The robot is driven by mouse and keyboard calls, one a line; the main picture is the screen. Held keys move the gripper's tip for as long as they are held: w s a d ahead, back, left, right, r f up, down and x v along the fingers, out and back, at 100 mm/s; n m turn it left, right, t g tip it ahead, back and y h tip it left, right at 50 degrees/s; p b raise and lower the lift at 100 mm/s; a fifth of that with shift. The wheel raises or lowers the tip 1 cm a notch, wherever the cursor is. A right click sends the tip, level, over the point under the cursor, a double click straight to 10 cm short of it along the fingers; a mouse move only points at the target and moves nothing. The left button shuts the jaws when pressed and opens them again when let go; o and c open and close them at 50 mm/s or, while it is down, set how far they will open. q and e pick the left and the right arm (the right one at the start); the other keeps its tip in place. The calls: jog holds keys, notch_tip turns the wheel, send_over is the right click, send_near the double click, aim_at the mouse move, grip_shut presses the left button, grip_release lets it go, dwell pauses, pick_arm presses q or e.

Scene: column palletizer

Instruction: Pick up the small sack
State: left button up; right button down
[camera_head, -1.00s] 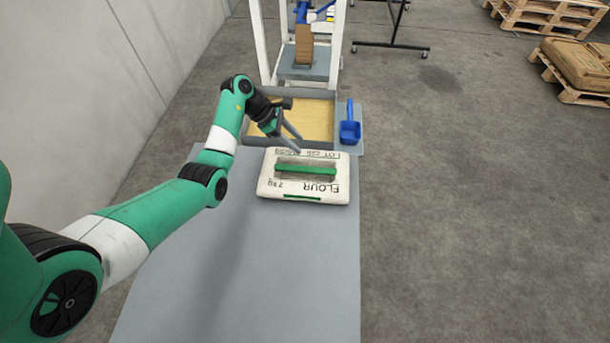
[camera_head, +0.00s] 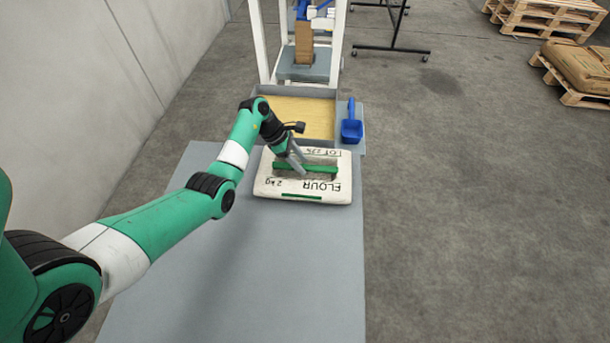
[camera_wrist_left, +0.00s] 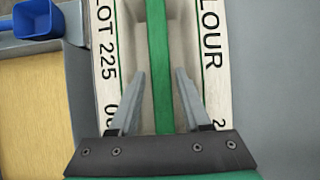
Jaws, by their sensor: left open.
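The small sack (camera_head: 330,187) is a white flour bag lying flat on the grey table, with black lettering and a green handle strip across its top. In the left wrist view the sack (camera_wrist_left: 215,65) fills the middle, and its green strip (camera_wrist_left: 159,60) runs between my fingers. My left gripper (camera_head: 301,166) is over the sack, at the strip. In the left wrist view my left gripper (camera_wrist_left: 156,75) is open, one finger on each side of the strip, with gaps on both sides. My right gripper is not in view.
A grey tray (camera_head: 337,108) with a yellowish content sits just behind the sack. A blue scoop (camera_head: 352,128) lies beside it at the right. The grey table (camera_head: 250,270) is clear in front. A white frame and pallets stand beyond.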

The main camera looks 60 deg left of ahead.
aim_at(305, 167)
pick_arm(q)
jog(key=b+x, duration=0.1)
jog(key=x, duration=0.2)
jog(key=shift+s+d+f, duration=0.1)
grip_shut()
dwell(1.4)
jog(key=shift+r, duration=0.25)
